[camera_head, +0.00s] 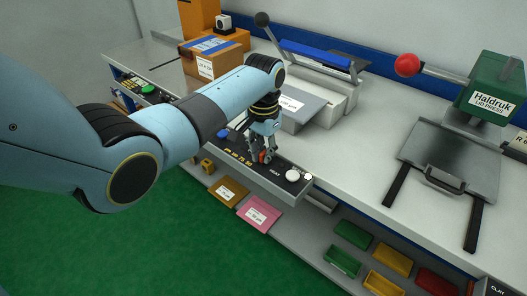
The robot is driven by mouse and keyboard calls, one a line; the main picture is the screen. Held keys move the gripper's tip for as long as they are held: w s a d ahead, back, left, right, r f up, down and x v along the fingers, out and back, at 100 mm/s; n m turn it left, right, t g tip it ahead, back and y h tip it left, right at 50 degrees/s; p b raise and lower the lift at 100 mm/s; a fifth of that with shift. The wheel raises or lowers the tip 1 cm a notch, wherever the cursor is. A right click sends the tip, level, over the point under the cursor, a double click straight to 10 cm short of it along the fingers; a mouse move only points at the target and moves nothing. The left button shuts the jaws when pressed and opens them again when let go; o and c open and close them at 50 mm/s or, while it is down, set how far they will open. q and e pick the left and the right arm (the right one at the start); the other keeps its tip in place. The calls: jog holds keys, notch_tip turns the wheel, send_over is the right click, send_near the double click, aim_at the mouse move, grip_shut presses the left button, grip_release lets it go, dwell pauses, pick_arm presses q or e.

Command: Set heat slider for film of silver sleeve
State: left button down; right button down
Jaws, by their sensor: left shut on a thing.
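A dark control strip (283,176) marked HEAT runs along the bench's front edge, with printed numbers on it. My left gripper (263,158) reaches down onto this strip from above. It is shut on the heat slider's knob, which is mostly hidden between the fingers; a bit of red shows there. The slider's exact setting cannot be read. A silver-grey sleeve (299,105) with a white label lies on the bench behind the gripper, in front of the sealer (318,58) with its blue bar. The label is too small to read surely. My right gripper is not in view.
A green press (493,85) with a red-balled lever and a dark plate (448,158) stands at right. A cardboard box (207,55) is at back left. Brown and pink (259,214) sheets and several coloured bins (354,234) are below the bench edge. The bench middle is clear.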

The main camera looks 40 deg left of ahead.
aim_at(241, 148)
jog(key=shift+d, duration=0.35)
pick_arm(q)
jog(key=shift+a, duration=0.3)
jog(key=a, duration=0.6)
jog(key=shift+w+a, duration=0.3)
jog(key=shift+a, duration=0.35)
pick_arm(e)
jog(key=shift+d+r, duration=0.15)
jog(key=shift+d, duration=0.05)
